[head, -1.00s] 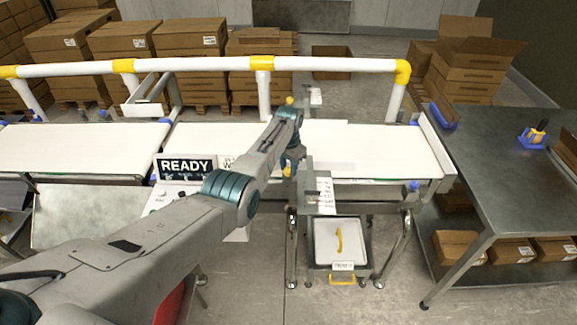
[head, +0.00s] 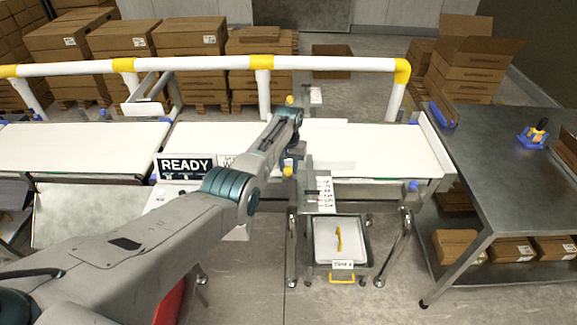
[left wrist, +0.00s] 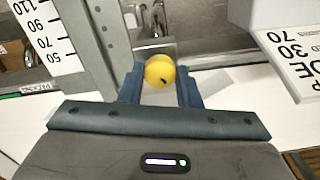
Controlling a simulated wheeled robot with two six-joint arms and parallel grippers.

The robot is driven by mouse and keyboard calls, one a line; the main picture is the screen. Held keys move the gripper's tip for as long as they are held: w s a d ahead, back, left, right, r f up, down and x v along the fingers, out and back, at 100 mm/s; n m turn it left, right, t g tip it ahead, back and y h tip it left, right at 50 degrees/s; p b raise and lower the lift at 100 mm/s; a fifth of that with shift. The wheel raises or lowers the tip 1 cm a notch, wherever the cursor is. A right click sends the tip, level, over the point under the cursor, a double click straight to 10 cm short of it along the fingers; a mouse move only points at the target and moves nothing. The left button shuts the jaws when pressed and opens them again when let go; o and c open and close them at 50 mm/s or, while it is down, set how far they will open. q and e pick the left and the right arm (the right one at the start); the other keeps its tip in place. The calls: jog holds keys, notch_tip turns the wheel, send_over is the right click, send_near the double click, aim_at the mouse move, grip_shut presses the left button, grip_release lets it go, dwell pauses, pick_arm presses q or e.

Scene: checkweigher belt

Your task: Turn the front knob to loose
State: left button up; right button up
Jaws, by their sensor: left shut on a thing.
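The front knob (head: 288,171) is a small yellow round knob at the near side of the belt, below my left wrist in the head view. The left wrist view shows this yellow knob (left wrist: 159,70) between my two blue-grey fingers, with a short dark mark on its face. My left gripper (left wrist: 161,88) is shut on it. In the head view my left gripper (head: 290,163) is partly hidden by its own wrist. A second yellow knob (head: 290,100) stands at the far side of the belt. My right gripper is not in view.
A metal guide with a number scale (head: 325,190) is close to the right of the gripper. The READY display (head: 185,167) stands to the left. A steel table (head: 500,160) stands at the right. The white belt (head: 380,145) is mostly clear.

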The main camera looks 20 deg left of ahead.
aim_at(288, 168)
pick_arm(q)
jog(key=shift+w+r, duration=0.1)
jog(key=shift+r, duration=0.1)
jog(key=o, duration=0.9)
jog(key=shift+o, duration=0.3)
jog(key=shift+f, duration=0.1)
notch_tip(288, 168, up, 11)
jog(key=b, duration=0.2)
jog(key=shift+f, duration=0.15)
